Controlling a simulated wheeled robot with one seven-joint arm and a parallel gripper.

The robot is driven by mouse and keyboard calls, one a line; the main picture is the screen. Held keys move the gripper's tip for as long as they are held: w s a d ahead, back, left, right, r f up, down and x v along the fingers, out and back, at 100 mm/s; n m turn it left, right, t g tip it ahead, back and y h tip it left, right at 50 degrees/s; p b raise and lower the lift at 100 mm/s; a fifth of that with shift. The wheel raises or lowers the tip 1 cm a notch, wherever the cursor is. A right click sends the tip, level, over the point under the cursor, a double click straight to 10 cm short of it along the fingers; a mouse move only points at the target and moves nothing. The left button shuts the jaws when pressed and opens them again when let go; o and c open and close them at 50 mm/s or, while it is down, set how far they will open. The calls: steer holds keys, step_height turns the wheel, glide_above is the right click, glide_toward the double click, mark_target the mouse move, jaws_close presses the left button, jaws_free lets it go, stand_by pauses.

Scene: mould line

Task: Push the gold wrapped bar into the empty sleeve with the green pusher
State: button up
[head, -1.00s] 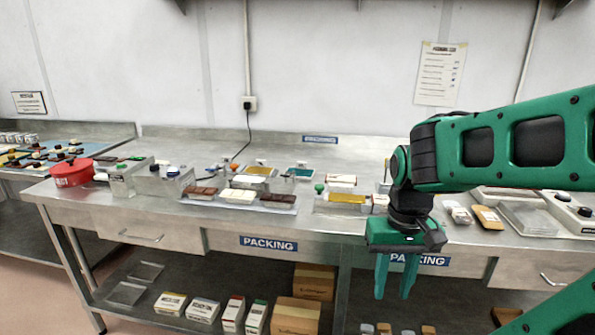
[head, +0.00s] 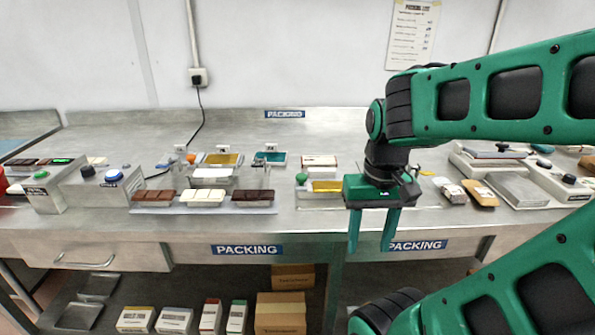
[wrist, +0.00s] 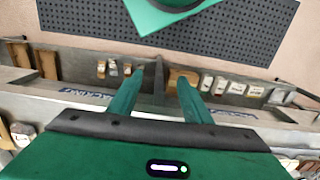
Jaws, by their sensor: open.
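The gold wrapped bar (head: 326,186) lies on the steel bench, with its right end close to my gripper in the picture. A green round knob (head: 301,178), which looks like the pusher's, stands at the bar's left end. I cannot make out the empty sleeve clearly; my gripper covers the spot to the right of the bar. My gripper (head: 371,246) is open and empty, fingers pointing down, in front of the bench edge in the head view. In the wrist view, its two green fingers (wrist: 158,88) stand apart with nothing between them.
A tray (head: 180,209) of brown, white and dark bars lies left of the gold bar. A white box (head: 320,161) lies behind it. Boxes with knobs (head: 112,185) stand further left. Wrapped packs (head: 480,193) and a scale-like device (head: 550,182) are at right. Cartons (head: 280,312) sit below.

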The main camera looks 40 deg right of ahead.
steer(key=w+d+r+m, duration=0.1)
steer(key=w+r+m, duration=0.1)
steer(key=w+r, duration=0.35)
steer(key=w+d+r+m, duration=0.2)
steer(key=w, duration=0.6)
step_height(320, 180, up, 5)
steer(key=m, duration=0.5)
glide_above(301, 175)
step_height(301, 175, down, 11)
steer(key=shift+w+r, duration=0.1)
steer(key=shift+r, duration=0.05)
steer(key=shift+c, duration=0.4)
jaws_close()
